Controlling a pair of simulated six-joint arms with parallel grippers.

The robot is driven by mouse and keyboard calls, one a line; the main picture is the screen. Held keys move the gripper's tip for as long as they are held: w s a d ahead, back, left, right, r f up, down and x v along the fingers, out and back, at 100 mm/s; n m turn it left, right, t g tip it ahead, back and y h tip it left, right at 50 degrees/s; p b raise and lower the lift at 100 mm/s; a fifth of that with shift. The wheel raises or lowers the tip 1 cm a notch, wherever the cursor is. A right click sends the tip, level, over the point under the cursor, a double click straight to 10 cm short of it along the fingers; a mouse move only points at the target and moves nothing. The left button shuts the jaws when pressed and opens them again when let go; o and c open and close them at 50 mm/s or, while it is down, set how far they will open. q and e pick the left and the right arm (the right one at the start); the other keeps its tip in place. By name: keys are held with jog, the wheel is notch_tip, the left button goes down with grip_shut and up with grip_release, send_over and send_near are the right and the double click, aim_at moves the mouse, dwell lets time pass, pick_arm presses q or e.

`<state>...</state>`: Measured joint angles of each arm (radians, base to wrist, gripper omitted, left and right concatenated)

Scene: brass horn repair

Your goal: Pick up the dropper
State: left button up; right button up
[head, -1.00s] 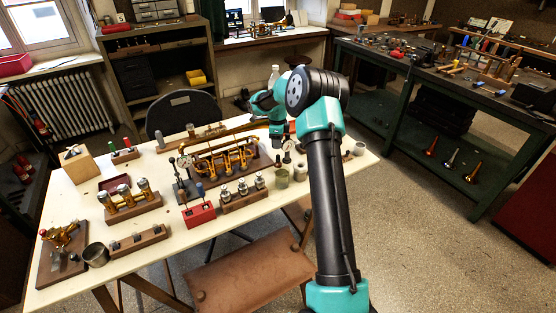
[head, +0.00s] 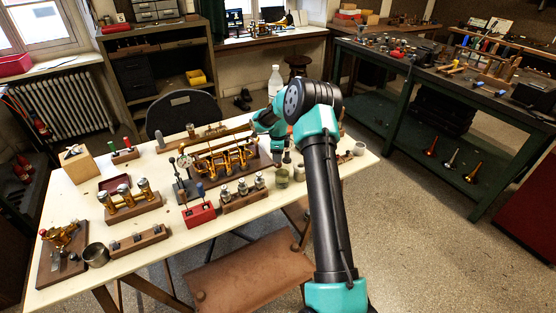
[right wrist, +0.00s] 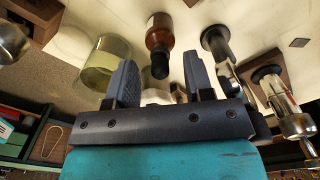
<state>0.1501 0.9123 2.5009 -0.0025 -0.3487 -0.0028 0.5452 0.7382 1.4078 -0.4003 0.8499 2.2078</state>
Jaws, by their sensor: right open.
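The dropper shows in the right wrist view as an amber bottle (right wrist: 159,32) with a black bulb top (right wrist: 160,66). Its bulb lines up with the gap between my right gripper's fingers (right wrist: 160,60). The fingers are apart and do not visibly grip it. In the head view my right gripper (head: 281,157) points down over the right part of the white table. I cannot make out the dropper there, near my arm. My left gripper is not in view.
A greenish glass jar (right wrist: 103,60) stands close beside the left finger in the right wrist view. In the head view, a wooden rack of small jars (head: 243,196) and a brass valve assembly (head: 222,160) stand left of my gripper on the white table (head: 185,237).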

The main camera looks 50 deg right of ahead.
jog(key=shift+f, duration=0.3)
jog(key=shift+c, duration=0.3)
grip_shut()
